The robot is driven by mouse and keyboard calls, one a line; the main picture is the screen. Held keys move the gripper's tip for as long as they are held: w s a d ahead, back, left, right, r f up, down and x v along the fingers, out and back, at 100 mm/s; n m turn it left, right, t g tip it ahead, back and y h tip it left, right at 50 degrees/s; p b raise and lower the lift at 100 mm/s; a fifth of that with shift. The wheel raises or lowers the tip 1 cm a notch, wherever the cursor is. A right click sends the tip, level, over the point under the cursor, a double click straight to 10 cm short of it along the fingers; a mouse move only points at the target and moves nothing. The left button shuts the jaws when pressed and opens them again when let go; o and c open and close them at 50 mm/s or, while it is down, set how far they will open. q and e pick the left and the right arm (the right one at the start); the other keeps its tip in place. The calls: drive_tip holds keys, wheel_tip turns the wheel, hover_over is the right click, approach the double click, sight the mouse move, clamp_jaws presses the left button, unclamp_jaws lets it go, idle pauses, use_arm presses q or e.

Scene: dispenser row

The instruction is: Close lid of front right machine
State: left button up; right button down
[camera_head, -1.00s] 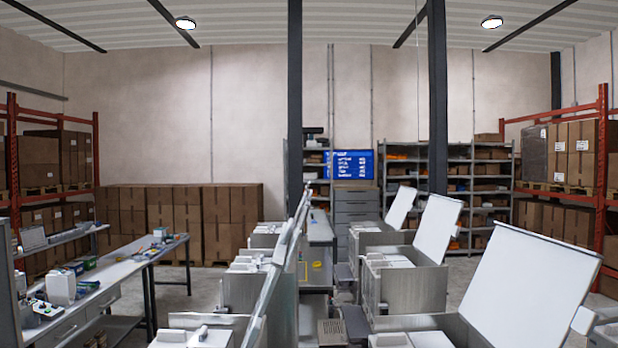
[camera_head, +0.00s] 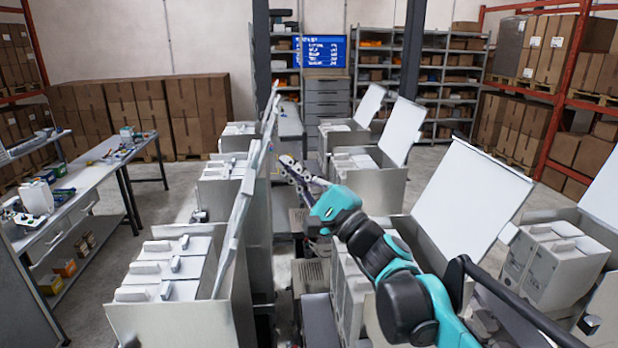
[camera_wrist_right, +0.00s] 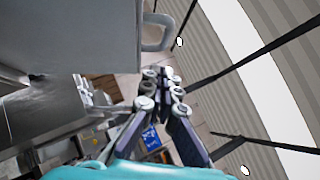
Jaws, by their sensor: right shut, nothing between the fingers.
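The near machine of the right row has its white lid (camera_head: 468,200) raised and tilted back to the right. Its grey box (camera_head: 428,238) is partly hidden behind my right arm. My right gripper (camera_head: 287,164) is shut and empty, held up over the aisle, left of this machine and apart from the lid. In the wrist view its fingers (camera_wrist_right: 164,84) are together with nothing between them. A pale panel (camera_wrist_right: 75,35) with a loop handle (camera_wrist_right: 158,32) is close by in that view; I cannot tell which machine it belongs to. My left gripper is not in view.
More machines with raised lids (camera_head: 402,130) stand behind in the right row. The left row also has an open machine (camera_head: 180,315) near me. Another open machine (camera_head: 553,265) is at the far right. A workbench (camera_head: 100,178) stands at left.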

drive_tip(key=a+r, duration=0.1)
drive_tip(key=s+a+r+p, duration=0.1)
drive_tip(key=a, duration=0.1)
drive_tip(key=shift+w, duration=0.1)
drive_tip(key=shift+r, duration=0.15)
